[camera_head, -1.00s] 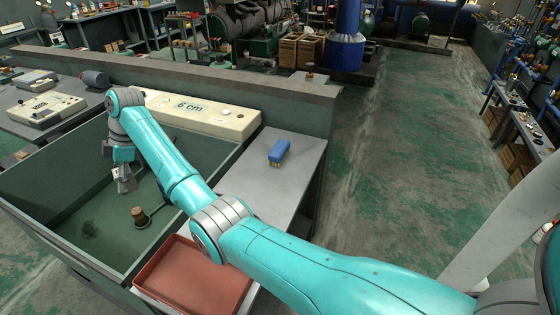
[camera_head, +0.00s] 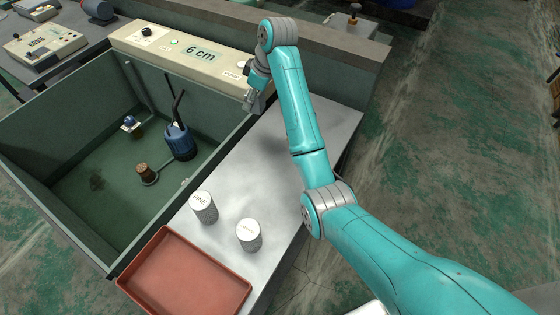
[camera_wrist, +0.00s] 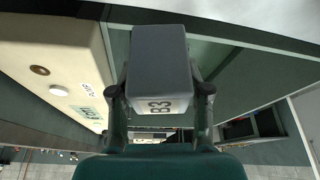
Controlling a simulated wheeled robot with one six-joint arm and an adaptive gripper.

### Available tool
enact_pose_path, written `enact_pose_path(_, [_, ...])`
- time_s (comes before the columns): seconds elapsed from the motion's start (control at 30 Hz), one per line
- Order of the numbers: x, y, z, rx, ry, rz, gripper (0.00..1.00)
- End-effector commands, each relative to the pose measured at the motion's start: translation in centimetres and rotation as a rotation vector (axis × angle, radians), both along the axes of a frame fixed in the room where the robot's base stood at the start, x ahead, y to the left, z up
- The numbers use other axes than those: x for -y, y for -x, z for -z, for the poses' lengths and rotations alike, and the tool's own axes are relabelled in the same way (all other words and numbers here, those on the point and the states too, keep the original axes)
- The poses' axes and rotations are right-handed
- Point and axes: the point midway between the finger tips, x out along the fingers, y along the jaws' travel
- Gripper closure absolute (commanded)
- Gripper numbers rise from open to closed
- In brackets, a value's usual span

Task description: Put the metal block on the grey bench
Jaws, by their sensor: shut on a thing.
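My gripper (camera_head: 252,98) is shut on a grey metal block (camera_wrist: 158,58) marked B3, which fills the space between the fingers in the wrist view. In the head view my gripper is at the back, by the right end of the cream panel and near the tank's right wall. The block is small and hard to make out there. The grey bench (camera_head: 265,165) runs along the right side of the tank, and my arm crosses over its far right part. Whether the block touches anything below cannot be told.
Two grey cylinders, one marked FINE (camera_head: 204,208) and another (camera_head: 248,236), stand on the bench's near part. A red tray (camera_head: 185,280) lies at the front. The green tank (camera_head: 75,150) holds a blue pump (camera_head: 179,141). The cream panel (camera_head: 180,50) reads 6 cm.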

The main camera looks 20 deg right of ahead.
Motion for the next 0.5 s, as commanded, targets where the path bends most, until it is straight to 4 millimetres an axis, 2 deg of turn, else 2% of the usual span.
enact_pose_path(0.03, [0.0, 1.1, 0.2, 0.006, -0.001, 0.040, 1.00])
enact_pose_path(0.2, [0.0, 3.5, 0.5, 0.013, -0.010, 0.153, 1.00])
enact_pose_path(0.37, [0.1, 4.6, 0.8, 0.016, -0.016, 0.202, 1.00])
enact_pose_path(0.5, [0.0, 4.8, 2.5, 0.014, -0.018, 0.211, 1.00])
